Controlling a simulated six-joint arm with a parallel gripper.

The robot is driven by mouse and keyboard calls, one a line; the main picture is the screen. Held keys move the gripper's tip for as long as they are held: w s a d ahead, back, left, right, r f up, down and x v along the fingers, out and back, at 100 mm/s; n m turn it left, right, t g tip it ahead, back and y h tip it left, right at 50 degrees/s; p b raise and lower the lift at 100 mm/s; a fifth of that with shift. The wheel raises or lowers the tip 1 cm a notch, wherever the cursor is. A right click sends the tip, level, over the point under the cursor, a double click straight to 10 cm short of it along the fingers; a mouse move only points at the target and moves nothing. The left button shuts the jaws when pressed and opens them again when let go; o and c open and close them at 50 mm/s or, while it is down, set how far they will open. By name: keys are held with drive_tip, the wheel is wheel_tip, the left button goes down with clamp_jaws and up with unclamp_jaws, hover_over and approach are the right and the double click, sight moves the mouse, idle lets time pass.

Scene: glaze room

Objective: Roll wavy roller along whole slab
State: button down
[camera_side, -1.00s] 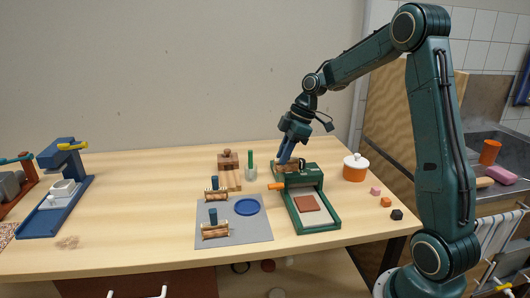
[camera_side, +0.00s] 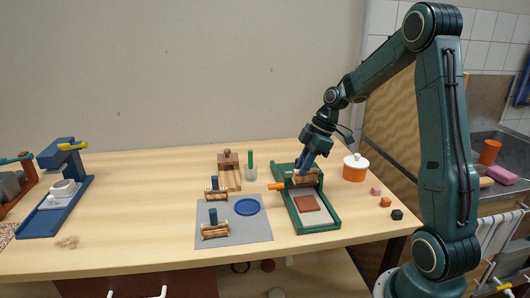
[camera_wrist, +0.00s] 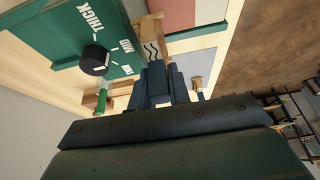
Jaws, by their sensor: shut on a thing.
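The terracotta slab (camera_side: 307,203) lies flat on the pale bed of the green-framed slab tray (camera_side: 331,213). In the wrist view a pinkish strip of the slab (camera_wrist: 178,14) shows at the top. My gripper (camera_side: 303,171) is shut on the blue handle of the wavy roller (camera_side: 314,180), whose wooden body lies across the tray. The roller is just beyond the slab's far edge; I cannot tell whether it touches the bed. In the wrist view the wavy roller (camera_wrist: 153,40) shows wavy black lines on its wood, beyond my gripper (camera_wrist: 167,85).
Two other blue-handled rollers (camera_side: 214,231) (camera_side: 216,194) and a blue disc (camera_side: 247,207) sit on a grey mat (camera_side: 262,230) left of the tray. An orange pot (camera_side: 355,168) and small cubes (camera_side: 386,202) are at right. A black thickness knob (camera_wrist: 95,60) shows in the wrist view.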

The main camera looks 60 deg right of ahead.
sight(303, 180)
drive_tip(key=shift+f, duration=2.1)
drive_tip(key=shift+f, duration=0.4)
drive_tip(key=shift+s+a, duration=0.15)
drive_tip(key=shift+s+a, duration=0.35)
drive_tip(key=shift+s+a, duration=0.15)
idle(0.6)
drive_tip(key=shift+s+a, duration=0.4)
drive_tip(key=shift+s, duration=0.05)
drive_tip(key=shift+a, duration=0.1)
idle(0.4)
drive_tip(key=shift+s+a+f, duration=0.1)
drive_tip(key=shift+s+a, duration=0.4)
drive_tip(key=shift+s, duration=0.05)
drive_tip(key=shift+s+a, duration=0.15)
drive_tip(key=shift+s, duration=0.05)
